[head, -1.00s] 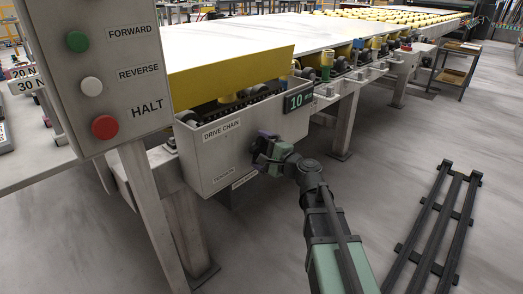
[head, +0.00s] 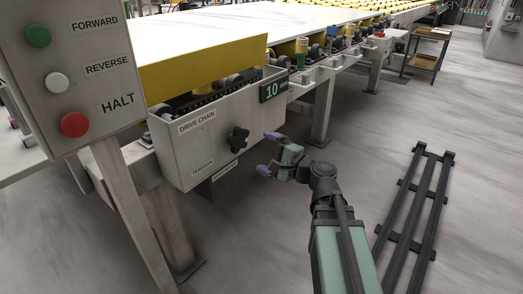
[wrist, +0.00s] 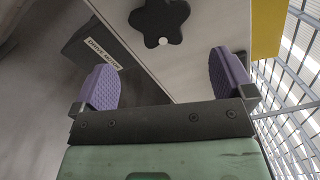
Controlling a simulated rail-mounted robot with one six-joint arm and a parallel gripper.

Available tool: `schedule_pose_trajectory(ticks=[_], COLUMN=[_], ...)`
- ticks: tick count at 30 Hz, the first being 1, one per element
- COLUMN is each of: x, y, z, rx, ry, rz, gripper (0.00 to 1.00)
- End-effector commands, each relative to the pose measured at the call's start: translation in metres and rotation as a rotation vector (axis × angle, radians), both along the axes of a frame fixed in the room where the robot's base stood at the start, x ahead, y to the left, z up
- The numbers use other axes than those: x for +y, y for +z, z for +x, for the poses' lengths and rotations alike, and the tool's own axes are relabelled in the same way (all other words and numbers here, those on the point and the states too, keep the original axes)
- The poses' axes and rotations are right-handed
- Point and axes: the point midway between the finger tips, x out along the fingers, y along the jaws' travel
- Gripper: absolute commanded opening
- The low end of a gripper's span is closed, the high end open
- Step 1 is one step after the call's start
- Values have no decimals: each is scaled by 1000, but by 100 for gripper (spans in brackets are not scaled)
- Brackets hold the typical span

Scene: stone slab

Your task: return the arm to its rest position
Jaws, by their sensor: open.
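My gripper (head: 268,153) is open and empty in the head view, to the right of the drive chain box and apart from it. Its two purple finger pads show wide apart in the wrist view (wrist: 165,85). A black star-shaped knob (head: 237,139) sits on the face of the drive chain box (head: 185,155). In the wrist view the knob (wrist: 160,18) is ahead of the fingers, with a clear gap. My green arm reaches up from the bottom of the head view.
A control panel with green, white and red buttons (head: 70,75) stands at the left. A display reading 10 (head: 273,88) is on the conveyor side. Black floor rails (head: 415,215) lie at the right. Open floor lies between the conveyor and the rails.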

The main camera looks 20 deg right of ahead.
Motion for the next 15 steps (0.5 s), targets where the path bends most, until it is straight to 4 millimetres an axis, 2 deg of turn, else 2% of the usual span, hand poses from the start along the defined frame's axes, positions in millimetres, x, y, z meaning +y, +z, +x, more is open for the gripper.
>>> schedule_pose_trajectory(ticks=[9, 11, 15], x=[4, 10, 27], y=[-3, -15, -69], z=[-2, -7, -38], rx=[-10, 6, 128], ry=[28, 74, 294], rz=[-40, -139, -551], gripper=[100, 100, 100])
